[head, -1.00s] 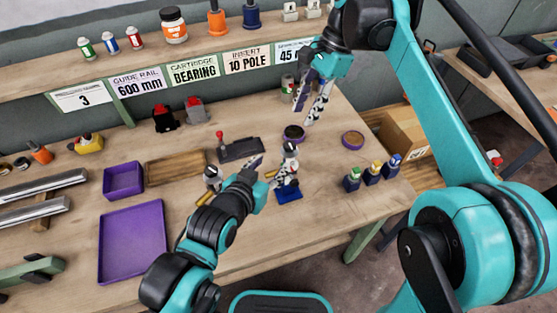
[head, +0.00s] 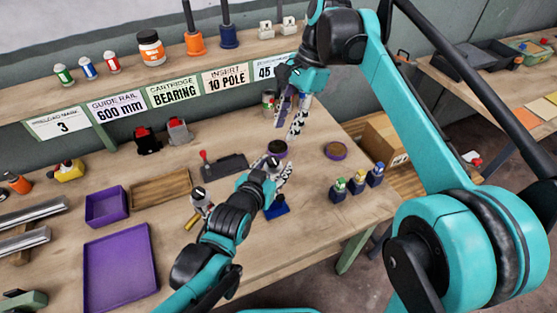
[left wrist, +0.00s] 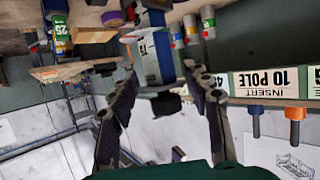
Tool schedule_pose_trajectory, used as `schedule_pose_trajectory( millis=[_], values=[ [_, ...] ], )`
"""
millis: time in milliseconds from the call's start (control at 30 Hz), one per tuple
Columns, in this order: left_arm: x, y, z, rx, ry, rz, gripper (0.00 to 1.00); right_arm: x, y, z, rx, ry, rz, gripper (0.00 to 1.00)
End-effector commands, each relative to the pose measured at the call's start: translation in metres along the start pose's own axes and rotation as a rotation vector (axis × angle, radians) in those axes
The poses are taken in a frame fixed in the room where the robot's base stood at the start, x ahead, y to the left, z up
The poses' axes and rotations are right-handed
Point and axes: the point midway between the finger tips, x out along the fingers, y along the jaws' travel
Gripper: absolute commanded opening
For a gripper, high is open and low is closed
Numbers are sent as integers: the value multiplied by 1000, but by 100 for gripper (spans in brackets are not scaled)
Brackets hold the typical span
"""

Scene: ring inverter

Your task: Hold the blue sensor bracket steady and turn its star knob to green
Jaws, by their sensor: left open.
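The blue sensor bracket (head: 278,209) is on the bench near its front edge in the head view. Only its blue base shows clearly, and my left gripper hides part of the rest. My left gripper (head: 281,170) is just above and behind the blue base, its fingers apart. In the left wrist view, my open left gripper (left wrist: 163,115) has a white body with blue bands (left wrist: 153,60) and a dark knob-like part (left wrist: 165,104) in line between its fingers; contact cannot be told. The star knob's setting cannot be read. My right gripper (head: 289,118) is open and empty over the bench's rear.
Bare bench lies in front.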

Motion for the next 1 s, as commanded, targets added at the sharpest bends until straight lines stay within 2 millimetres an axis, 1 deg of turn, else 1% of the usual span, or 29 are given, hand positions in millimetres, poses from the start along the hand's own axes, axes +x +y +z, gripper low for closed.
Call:
schedule_pose_trajectory(
  millis=[100,300,467,700,767,800,867,900,1000],
  values=[
    [15,0,0,0,0,0,48,0,0,0,0,0,0,34],
    [30,0,0,0,0,0,48,0,0,0,0,0,0,34],
    [35,0,0,0,0,0,48,0,0,0,0,0,0,34],
    [35,0,0,0,0,0,48,0,0,0,0,0,0,34],
    [35,0,0,0,0,0,33,0,0,0,0,0,0,34],
    [35,0,0,0,0,0,22,0,0,0,0,0,0,34],
    [35,0,0,0,0,0,6,0,0,0,0,0,0,34],
    [35,0,0,0,0,0,0,0,0,0,0,0,0,34],
    [35,0,0,0,-1,0,0,0,0,0,0,0,0,34]
  ],
)
